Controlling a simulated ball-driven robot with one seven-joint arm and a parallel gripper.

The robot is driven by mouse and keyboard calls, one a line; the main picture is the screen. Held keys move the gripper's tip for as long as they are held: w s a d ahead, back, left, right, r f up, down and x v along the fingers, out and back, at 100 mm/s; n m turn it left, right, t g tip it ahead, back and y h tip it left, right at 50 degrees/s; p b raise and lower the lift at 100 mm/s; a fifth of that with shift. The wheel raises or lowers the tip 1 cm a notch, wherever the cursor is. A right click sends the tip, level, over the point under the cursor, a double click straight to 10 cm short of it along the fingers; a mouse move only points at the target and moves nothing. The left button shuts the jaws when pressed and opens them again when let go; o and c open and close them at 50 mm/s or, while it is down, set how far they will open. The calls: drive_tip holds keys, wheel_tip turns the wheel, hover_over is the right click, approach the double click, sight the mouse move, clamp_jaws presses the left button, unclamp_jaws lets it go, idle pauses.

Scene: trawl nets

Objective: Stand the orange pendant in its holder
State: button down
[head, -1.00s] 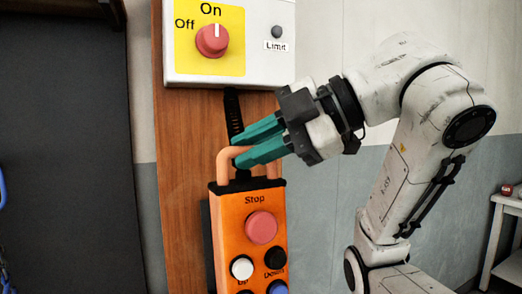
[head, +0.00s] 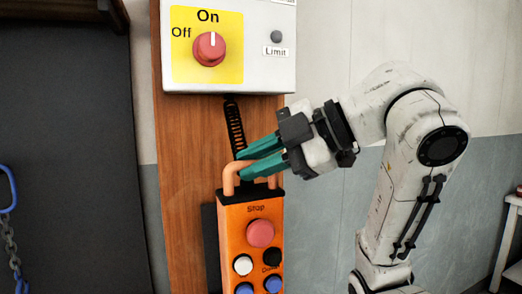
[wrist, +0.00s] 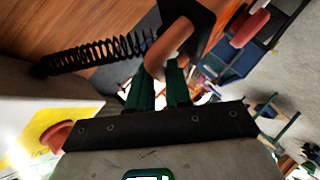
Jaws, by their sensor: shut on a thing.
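The orange pendant (head: 234,222) hangs upright in front of a wooden board, with a red Stop button and white, black and blue buttons on its face. My gripper (head: 240,163) comes in from the right and its teal fingers are shut on the pendant's orange loop handle (head: 229,178). In the wrist view the teal fingers of my gripper (wrist: 155,88) meet the handle (wrist: 168,48). A dark grey part (head: 210,240) shows behind the pendant's left side. It may be the holder, but the pendant hides most of it. I cannot tell whether they touch.
A white switch box (head: 262,70) with a red On/Off knob (head: 209,48) is fixed to the wooden board (head: 178,150) above. A black coiled cable (head: 234,122) runs down to the pendant. A blue hook with chain (head: 8,195) hangs at far left. A white table (head: 511,225) stands at right.

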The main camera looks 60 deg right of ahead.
sight(250, 187)
drive_tip(key=shift+w+d+f, duration=0.2)
drive_tip(key=shift+w+d, duration=0.05)
drive_tip(key=shift+w, duration=0.2)
drive_tip(key=shift+w+d+f+b, duration=0.4)
drive_tip(key=shift+w+d+b, duration=0.15)
drive_tip(key=shift+w, duration=0.2)
drive_tip(key=shift+w+r+p, duration=0.1)
drive_tip(key=shift+r+p, duration=0.05)
drive_tip(key=shift+p, duration=0.15)
drive_tip(key=shift+w+d+p, duration=0.1)
drive_tip(key=shift+d+p, duration=0.05)
drive_tip(key=shift+p, duration=0.4)
drive_tip(key=shift+w+d+f+p, duration=0.2)
drive_tip(key=shift+w+d+p, duration=0.25)
drive_tip(key=shift+p, duration=1.7)
drive_tip(key=p, duration=0.3)
drive_tip(key=shift+w+f, duration=0.1)
drive_tip(key=shift+w, duration=0.1)
drive_tip(key=shift+w+p, duration=0.1)
drive_tip(key=shift+p, duration=1.75)
